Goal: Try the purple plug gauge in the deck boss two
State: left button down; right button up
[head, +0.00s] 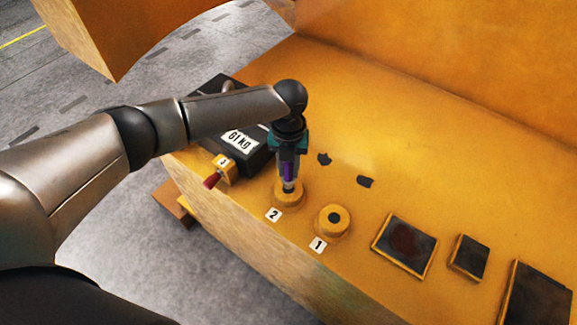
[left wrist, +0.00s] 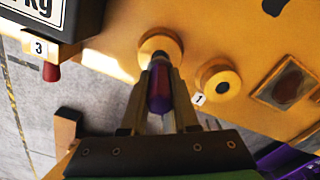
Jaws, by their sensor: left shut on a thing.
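My left gripper (head: 288,172) is shut on the purple plug gauge and points down over deck boss two. The purple plug gauge (left wrist: 160,92) lies between the fingers in the left wrist view. Its silver lower end reaches the opening of deck boss two (head: 289,199), a raised yellow ring behind the "2" label. Boss two also shows in the left wrist view (left wrist: 146,47). I cannot tell whether the tip is inside the bore or just at its mouth. My right gripper is in neither view.
Boss one (head: 334,219), with an open dark bore, stands to the right. Boss three (head: 223,166) has a red-handled piece (head: 213,181) at it. A black 61 kg block (head: 257,158) stands close behind at the left. Dark framed plates (head: 403,246) lie farther right.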

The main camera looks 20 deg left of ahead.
aim_at(289, 175)
pick_arm(q)
jog(key=shift+f, duration=0.25)
dwell(0.3)
jog(key=shift+f+b, duration=1.2)
jog(key=shift+f, duration=0.2)
jog(key=shift+r, duration=0.15)
dwell(0.9)
jog(key=shift+r+p, duration=2.45)
jog(key=shift+p, duration=0.05)
jog(key=shift+f, duration=0.1)
